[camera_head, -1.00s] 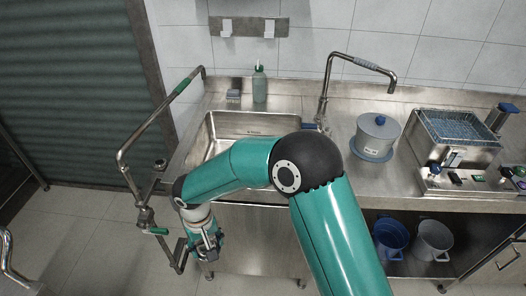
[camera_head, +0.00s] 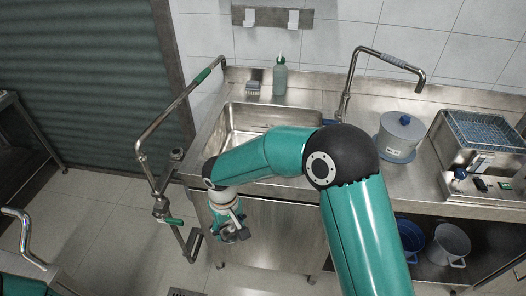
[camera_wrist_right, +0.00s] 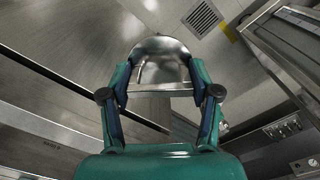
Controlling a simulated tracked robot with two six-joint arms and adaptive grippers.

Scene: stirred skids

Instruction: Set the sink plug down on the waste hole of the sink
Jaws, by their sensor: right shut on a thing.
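My right gripper (camera_head: 232,234) hangs in front of the sink cabinet, below the counter's front edge, and points down. It is shut on a shiny, rounded metal piece, which I take for the sink plug (camera_wrist_right: 160,68); in the right wrist view it sits between both fingertips. The sink (camera_head: 232,125) is a steel basin set into the counter, behind and above the gripper. My right forearm crosses in front of it, and the waste hole is hidden. My left gripper is not in view.
A pipe rail with green grips (camera_head: 170,108) rises left of the sink. A tap (camera_head: 352,75) arches at the back right. A green bottle (camera_head: 280,78), a lidded grey pot (camera_head: 398,135) and a steel unit with a blue basket (camera_head: 484,132) stand on the counter. A floor drain (camera_wrist_right: 203,17) lies below.

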